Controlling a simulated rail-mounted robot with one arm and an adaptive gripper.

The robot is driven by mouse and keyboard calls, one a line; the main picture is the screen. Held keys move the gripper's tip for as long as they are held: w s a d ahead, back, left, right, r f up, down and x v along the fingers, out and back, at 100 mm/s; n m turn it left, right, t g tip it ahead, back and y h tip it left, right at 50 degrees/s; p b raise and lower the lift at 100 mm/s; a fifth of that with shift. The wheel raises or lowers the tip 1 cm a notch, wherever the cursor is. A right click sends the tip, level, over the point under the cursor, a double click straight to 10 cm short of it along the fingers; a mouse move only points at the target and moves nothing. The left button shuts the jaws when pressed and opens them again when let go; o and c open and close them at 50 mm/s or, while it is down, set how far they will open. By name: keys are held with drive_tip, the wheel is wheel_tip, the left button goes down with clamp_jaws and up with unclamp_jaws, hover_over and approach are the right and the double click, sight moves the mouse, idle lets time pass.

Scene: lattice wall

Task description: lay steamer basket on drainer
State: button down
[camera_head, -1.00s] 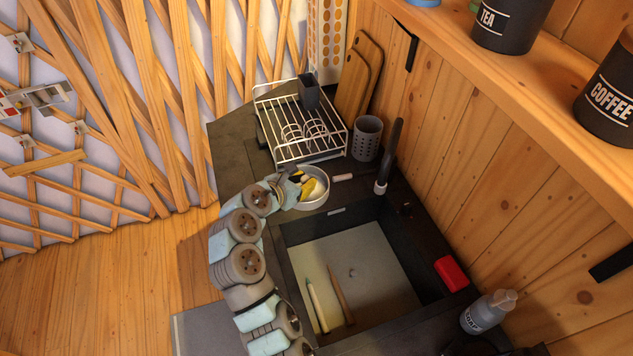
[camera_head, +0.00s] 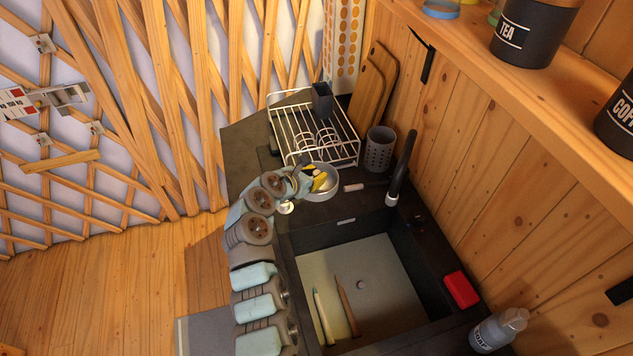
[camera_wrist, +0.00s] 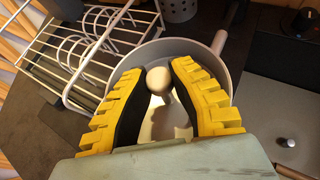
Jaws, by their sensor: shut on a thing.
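The steamer basket is a round, shallow grey-white vessel (camera_head: 325,193) with a pale knobbed post at its centre, clear in the wrist view (camera_wrist: 159,80). My gripper (camera_head: 317,181) has yellow-and-black fingers and is shut on that post, reaching down into the basket; its fingertips also show in the wrist view (camera_wrist: 160,68). The drainer (camera_head: 357,150) is a white wire rack on the dark counter, just behind the basket. I cannot tell the basket's height above the counter.
A dark cup (camera_head: 322,100) and wire loops stand in the drainer. A perforated grey holder (camera_head: 379,150) and the black tap (camera_head: 402,170) are to its right. The sink (camera_head: 360,290) is in front.

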sight(316, 175)
drive_tip(key=shift+w+f+b, duration=1.2)
drive_tip(key=shift+w+f, duration=0.65)
drive_tip(key=shift+f, duration=0.25)
drive_tip(key=shift+w+f+b, duration=0.2)
drive_tip(key=shift+f+b, duration=0.2)
drive_tip(key=shift+f, duration=0.1)
drive_tip(key=shift+w+f+b, duration=0.2)
drive_tip(key=shift+w+b, duration=0.25)
drive_tip(key=shift+b, duration=0.05)
drive_tip(key=shift+w+d+f+b, duration=0.1)
drive_tip(key=shift+w+f+b, duration=0.05)
drive_tip(key=shift+f+b, duration=1.35)
drive_tip(key=shift+f, duration=0.5)
drive_tip(key=c, duration=1.1)
unclamp_jaws()
drive_tip(key=shift+r, duration=0.1)
drive_tip(key=shift+r, duration=0.1)
